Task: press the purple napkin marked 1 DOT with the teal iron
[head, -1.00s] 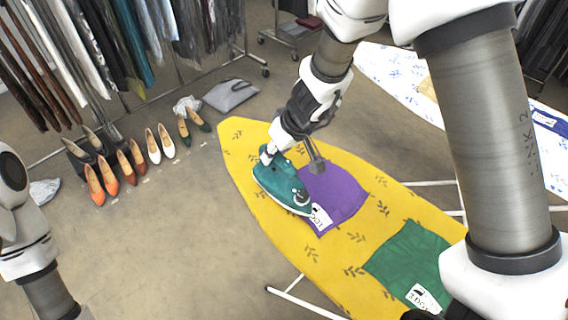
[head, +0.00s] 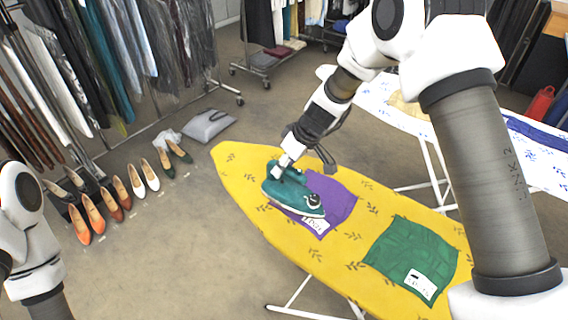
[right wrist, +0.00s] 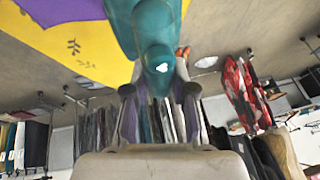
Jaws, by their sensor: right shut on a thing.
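The teal iron (head: 291,194) rests over the left part of the purple napkin (head: 337,199), its nose by the napkin's white tag (head: 316,225). The tag's marking is too small to read surely. The iron hides the napkin's left side. My right gripper (head: 283,168) is shut on the iron's handle. In the right wrist view, the iron (right wrist: 155,38) is between the fingers of my right gripper (right wrist: 160,98), with a corner of purple cloth at the top left. My left arm shows at the left edge of the head view, but its gripper is out of view.
The yellow ironing board (head: 240,165) carries a green napkin (head: 400,245) with a white tag to the right. A second, white patterned board (head: 380,98) stands behind. Pairs of shoes (head: 118,196), a grey folded bag (head: 208,126) and clothes racks are at the left.

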